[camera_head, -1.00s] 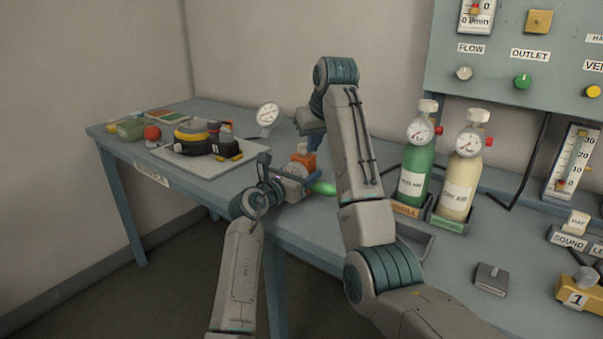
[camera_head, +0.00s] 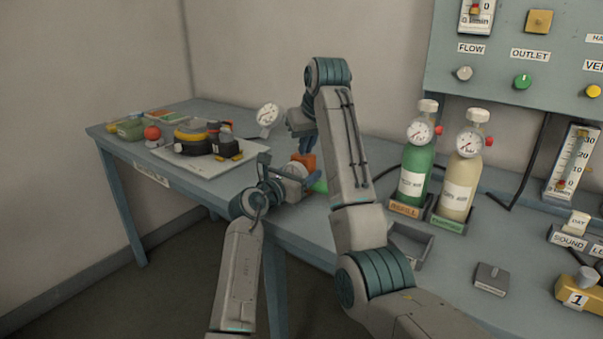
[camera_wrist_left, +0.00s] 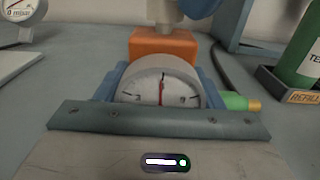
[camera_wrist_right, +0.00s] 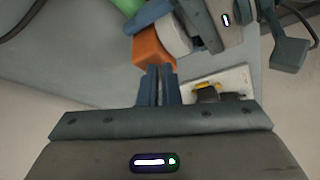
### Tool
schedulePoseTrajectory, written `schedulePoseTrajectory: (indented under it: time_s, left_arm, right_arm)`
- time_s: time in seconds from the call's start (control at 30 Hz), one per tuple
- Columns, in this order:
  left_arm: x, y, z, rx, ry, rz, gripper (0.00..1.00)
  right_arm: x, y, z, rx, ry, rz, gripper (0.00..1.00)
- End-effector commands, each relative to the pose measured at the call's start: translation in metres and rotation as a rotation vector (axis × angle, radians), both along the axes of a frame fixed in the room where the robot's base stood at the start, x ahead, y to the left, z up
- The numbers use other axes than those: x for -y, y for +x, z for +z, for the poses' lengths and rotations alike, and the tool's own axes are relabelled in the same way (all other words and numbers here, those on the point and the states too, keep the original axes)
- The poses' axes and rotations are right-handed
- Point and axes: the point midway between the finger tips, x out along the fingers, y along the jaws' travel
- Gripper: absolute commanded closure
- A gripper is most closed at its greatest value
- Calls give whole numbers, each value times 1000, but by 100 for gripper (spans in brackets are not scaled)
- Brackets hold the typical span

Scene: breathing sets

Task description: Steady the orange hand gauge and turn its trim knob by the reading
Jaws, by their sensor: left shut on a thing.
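The orange hand gauge (camera_head: 308,161) has an orange block behind a round white dial (camera_wrist_left: 160,86). My left gripper (camera_head: 272,172) is shut around the dial end, with a blue finger on each side in the left wrist view. The dial's needle points roughly straight up. A pale, blurred part rises above the orange block (camera_wrist_left: 163,45); I cannot tell whether it is the trim knob. My right gripper (camera_head: 300,130) is above and apart from the block. Its fingers (camera_wrist_right: 159,88) are together with nothing seen between them, and the orange block (camera_wrist_right: 152,48) lies beyond their tips.
A green cylinder (camera_wrist_left: 237,101) lies beside the gauge. A small dial on a stand (camera_head: 268,115) is behind it. A tray (camera_head: 228,164) with a yellow-and-black device lies left. Green (camera_head: 412,172) and cream (camera_head: 458,172) bottles stand right. An empty holder (camera_head: 412,245) sits nearer.

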Motion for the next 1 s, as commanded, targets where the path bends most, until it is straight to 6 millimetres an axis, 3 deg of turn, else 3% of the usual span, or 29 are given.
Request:
schedulePoseTrajectory:
  time_s: [0.77,1.0]
  left_arm:
    - [2,-1,0,0,-2,-5,75]
    - [1,-1,0,-1,-1,-3,75]
  right_arm:
    - [-3,-7,0,3,2,3,100]
    - [-3,-7,19,4,1,2,100]
